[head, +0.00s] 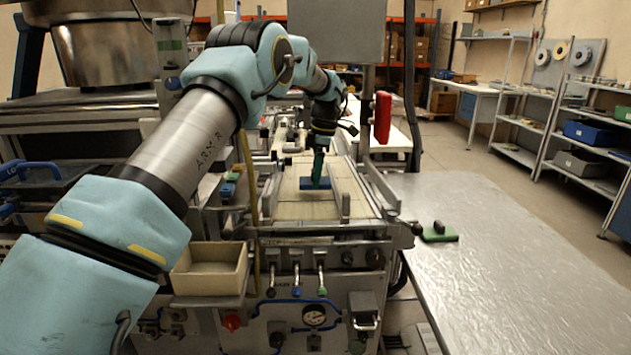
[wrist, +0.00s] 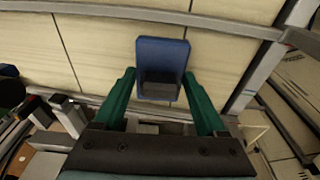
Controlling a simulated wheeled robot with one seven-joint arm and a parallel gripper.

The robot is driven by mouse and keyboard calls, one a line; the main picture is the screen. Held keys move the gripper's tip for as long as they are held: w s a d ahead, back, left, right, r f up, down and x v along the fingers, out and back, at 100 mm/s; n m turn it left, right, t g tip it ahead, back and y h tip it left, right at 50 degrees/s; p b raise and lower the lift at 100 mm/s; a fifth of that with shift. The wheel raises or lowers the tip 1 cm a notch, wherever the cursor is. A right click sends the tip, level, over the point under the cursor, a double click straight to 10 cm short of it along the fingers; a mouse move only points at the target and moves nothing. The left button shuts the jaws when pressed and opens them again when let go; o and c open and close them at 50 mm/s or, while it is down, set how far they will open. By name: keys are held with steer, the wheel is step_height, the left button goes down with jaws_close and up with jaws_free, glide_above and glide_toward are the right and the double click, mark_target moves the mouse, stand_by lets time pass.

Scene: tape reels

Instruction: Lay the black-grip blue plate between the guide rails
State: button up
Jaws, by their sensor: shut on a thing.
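My gripper (head: 319,168) is shut on the black-grip blue plate (head: 308,184) over the pale bed of the machine. In the wrist view the blue plate (wrist: 162,55) lies between the two green fingers of my gripper (wrist: 162,85), with its dark grip at the near end. The head view places the plate between the guide rails, with the right rail (head: 345,207) beside it. A metal rail also crosses the top of the wrist view (wrist: 130,12). I cannot tell whether the plate touches the bed or hangs just above it.
A green plate with a black grip (head: 438,233) lies on the silvery table (head: 510,285) at right. An empty beige bin (head: 210,283) is at the machine's front left. A red box (head: 382,117) hangs beside a post behind the bed. The bed's near part is clear.

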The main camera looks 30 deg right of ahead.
mark_target(323, 180)
steer(key=shift+f+p, duration=0.3)
steer(key=shift+f, duration=1.1)
steer(key=shift+f, duration=0.1)
steer(key=shift+f, duration=0.15)
steer(key=o, duration=1.3)
steer(key=shift+o, duration=0.2)
step_height(323, 180, up, 12)
steer(key=d+b, duration=0.1)
steer(key=b, duration=0.1)
steer(key=shift+s+d+r, duration=0.2)
steer(key=shift+s+d, duration=0.15)
steer(key=shift+s, duration=0.05)
